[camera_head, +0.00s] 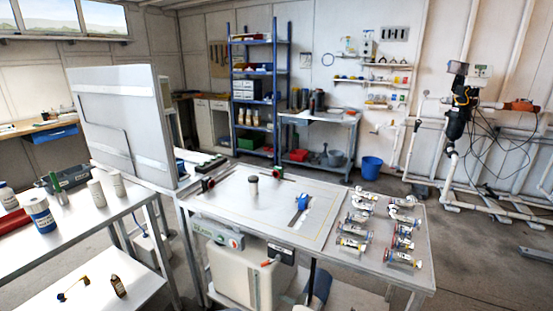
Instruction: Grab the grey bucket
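A small grey bucket (335,158) stands on the lower shelf of a metal workbench (318,117) near the back wall. It is far off and small in the head view, and the bench top is above it. A blue bucket (371,169) stands on the floor just right of that bench. Neither of my grippers is in view.
A steel table (338,257) with several clear-and-white fittings (402,258) fills the near middle. A side table (97,238) with bottles is at left, and a blue shelf rack (253,90) stands behind. White pipes (490,197) run at right. Open floor lies right of the steel table.

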